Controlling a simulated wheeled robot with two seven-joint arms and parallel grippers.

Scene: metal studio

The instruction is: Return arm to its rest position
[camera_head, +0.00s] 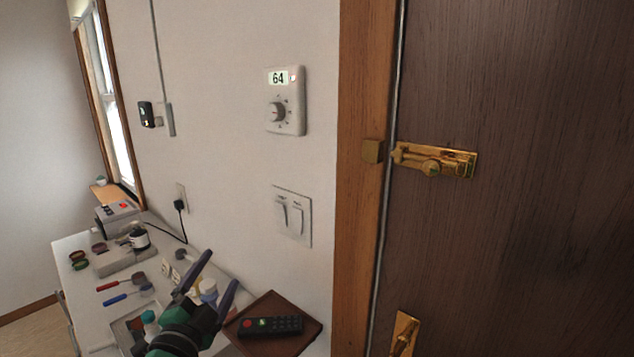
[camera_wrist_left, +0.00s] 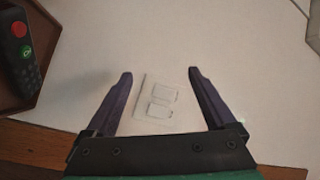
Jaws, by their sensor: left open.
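My left gripper (camera_head: 221,268) reaches up from the bottom of the head view, over the desk's near end and beside the brown tray. Its two dark purple fingers are spread apart with nothing between them. In the left wrist view the open fingers (camera_wrist_left: 160,72) point at the white wall, and a pale double switch plate shows between them, apart from the fingers. The double light switch (camera_head: 293,217) is on the wall in the head view, up and right of the gripper. My right gripper is in neither view.
A brown tray (camera_head: 290,343) holds a black remote (camera_head: 270,325) close to the gripper. The white desk (camera_head: 75,243) carries tools, jars and boxes. A thermostat (camera_head: 286,101) hangs on the wall. A dark door (camera_head: 540,200) with a brass bolt (camera_head: 436,161) stands at right.

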